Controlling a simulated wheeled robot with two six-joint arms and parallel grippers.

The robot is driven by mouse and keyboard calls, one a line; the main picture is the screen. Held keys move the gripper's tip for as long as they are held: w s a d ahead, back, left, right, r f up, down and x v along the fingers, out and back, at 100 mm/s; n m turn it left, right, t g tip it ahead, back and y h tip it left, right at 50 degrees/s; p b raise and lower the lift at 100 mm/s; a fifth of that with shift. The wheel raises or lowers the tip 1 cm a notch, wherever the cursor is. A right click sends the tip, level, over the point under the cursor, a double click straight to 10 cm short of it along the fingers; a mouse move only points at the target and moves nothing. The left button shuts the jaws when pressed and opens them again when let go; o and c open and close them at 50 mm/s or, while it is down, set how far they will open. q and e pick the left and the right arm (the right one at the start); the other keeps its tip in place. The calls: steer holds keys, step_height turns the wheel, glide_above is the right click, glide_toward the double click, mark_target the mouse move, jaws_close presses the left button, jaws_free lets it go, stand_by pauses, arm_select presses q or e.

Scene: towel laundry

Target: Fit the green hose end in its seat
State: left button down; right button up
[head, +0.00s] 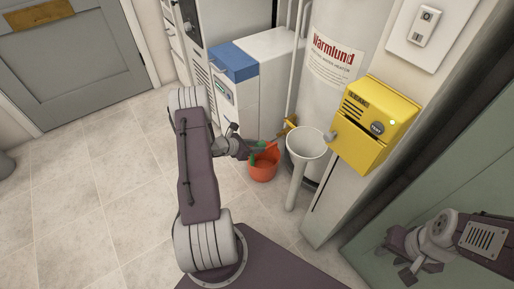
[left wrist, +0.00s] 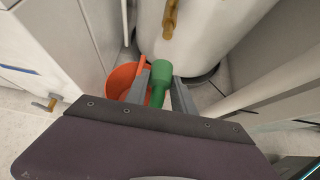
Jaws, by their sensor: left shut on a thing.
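My left gripper (head: 262,148) is shut on the green hose end (left wrist: 158,82), which stands out between its two fingers in the left wrist view. In the head view the hose end is small and partly hidden by the gripper, above the orange bucket (head: 263,170). The bucket also shows in the left wrist view (left wrist: 121,78), behind and left of the hose end. A white funnel-topped pipe (head: 306,144) stands right of the gripper in the head view. I cannot tell which part is the seat. My right gripper (head: 422,268) looks open and empty at the lower right.
The white water heater (head: 338,45) stands behind, with a brass tap (left wrist: 170,18) low on it. A yellow box (head: 375,122) hangs on the wall at right. A white cabinet with a blue top part (head: 234,62) is at left. The tiled floor (head: 95,185) is clear.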

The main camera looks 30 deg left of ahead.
arm_select(q)
steer(key=shift+w+d+b, duration=0.1)
steer(key=shift+w+d, duration=0.25)
steer(key=shift+w, duration=0.5)
steer(key=shift+w+d+b, duration=0.15)
steer(key=shift+w+d, duration=0.25)
steer(key=shift+w, duration=0.4)
steer(key=shift+w+d+b, duration=0.1)
steer(key=shift+w+d, duration=0.25)
steer(key=shift+w, duration=0.5)
steer(key=w, duration=0.1)
steer(key=w+d, duration=0.1)
steer(key=w, duration=0.2)
steer(key=shift+d+r+b, duration=0.1)
steer(key=shift+d+b, duration=0.2)
steer(key=shift+b, duration=0.1)
steer(key=c, duration=1)
jaws_free()
steer(key=shift+o, duration=0.2)
